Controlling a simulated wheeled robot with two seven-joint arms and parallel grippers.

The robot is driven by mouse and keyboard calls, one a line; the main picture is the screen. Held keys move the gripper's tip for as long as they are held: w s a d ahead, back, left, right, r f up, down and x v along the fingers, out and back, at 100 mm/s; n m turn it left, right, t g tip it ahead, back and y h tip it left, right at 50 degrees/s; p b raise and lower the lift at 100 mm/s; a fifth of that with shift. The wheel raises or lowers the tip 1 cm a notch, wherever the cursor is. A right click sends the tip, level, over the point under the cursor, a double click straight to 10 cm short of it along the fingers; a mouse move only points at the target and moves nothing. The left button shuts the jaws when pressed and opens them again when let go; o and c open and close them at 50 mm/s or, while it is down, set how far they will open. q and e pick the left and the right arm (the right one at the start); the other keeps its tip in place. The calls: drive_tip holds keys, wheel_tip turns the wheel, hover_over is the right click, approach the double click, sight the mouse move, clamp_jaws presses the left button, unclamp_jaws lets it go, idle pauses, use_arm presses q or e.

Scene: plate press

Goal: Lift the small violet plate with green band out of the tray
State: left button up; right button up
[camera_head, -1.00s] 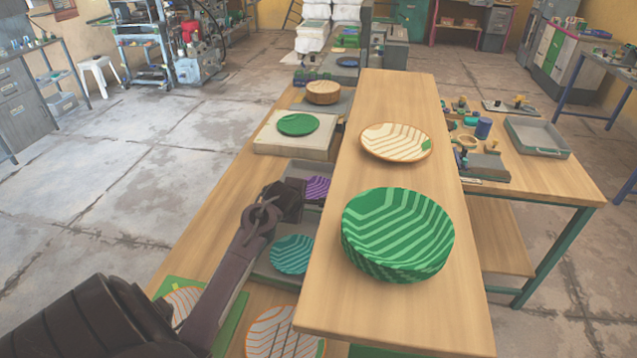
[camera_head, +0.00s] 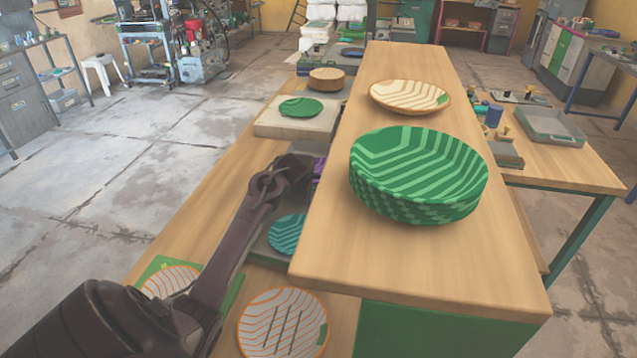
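Only a sliver of the small violet plate (camera_head: 318,168) shows in the head view, between my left gripper and the edge of the raised wooden top. Its green band is not visible. The grey tray (camera_head: 262,240) is mostly hidden by my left arm and the raised top. A striped teal plate (camera_head: 288,235) lies nearer to me in this grey area. My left gripper (camera_head: 297,170) is at the violet plate, overlapping its left side in the picture. Its fingertips are too dark and covered to show whether they hold the plate. My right gripper is out of view.
The raised wooden top (camera_head: 400,255) stands close right of my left arm. It bears a green striped plate stack (camera_head: 420,170) and a cream plate (camera_head: 410,96). A green plate (camera_head: 302,107) lies on a pale block behind. Orange-rimmed plates (camera_head: 283,322) lie in front.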

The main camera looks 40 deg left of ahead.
use_arm(q)
drive_tip(key=shift+f, duration=0.2)
clamp_jaws()
